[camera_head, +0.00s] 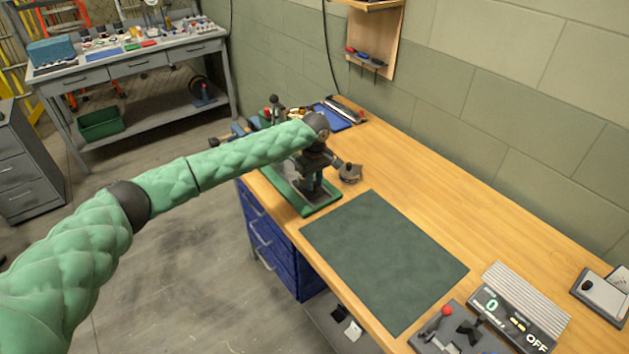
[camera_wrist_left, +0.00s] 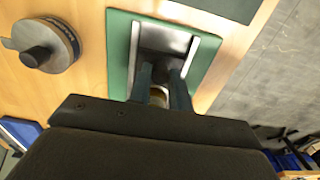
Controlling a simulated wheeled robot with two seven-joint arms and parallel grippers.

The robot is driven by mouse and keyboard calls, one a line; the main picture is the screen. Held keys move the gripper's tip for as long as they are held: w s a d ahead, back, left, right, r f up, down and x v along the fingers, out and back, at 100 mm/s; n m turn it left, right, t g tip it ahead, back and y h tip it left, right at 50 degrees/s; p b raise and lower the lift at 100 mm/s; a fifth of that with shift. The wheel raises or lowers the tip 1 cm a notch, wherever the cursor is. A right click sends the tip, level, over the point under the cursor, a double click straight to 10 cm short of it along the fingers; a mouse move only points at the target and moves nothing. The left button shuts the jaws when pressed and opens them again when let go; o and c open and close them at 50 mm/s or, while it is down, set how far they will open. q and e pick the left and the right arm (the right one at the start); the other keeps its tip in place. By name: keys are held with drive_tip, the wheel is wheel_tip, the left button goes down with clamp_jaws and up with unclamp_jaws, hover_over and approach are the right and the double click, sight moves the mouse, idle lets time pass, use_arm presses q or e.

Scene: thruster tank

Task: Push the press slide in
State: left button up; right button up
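My left arm reaches across the head view from the lower left, and its gripper (camera_head: 312,181) points down over a green base (camera_head: 322,207) on the wooden bench. This base with a grey metal tray appears to be the press slide; the base also shows in the left wrist view (camera_wrist_left: 119,50), as does the metal tray (camera_wrist_left: 166,37). In that view my left gripper's fingers (camera_wrist_left: 160,76) stand slightly apart at a dark part of the tray. Whether they grip it is unclear. My wrist hides the rest of the press. My right gripper is not in view.
A round metal piece with a dark knob (camera_head: 350,173) stands right beside the gripper. A dark green mat (camera_head: 385,262) lies clear in front. A control box with displays (camera_head: 515,308) and a lever panel (camera_head: 452,335) sit at the near right. A wall stands behind the bench.

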use_arm(q)
clamp_jaws()
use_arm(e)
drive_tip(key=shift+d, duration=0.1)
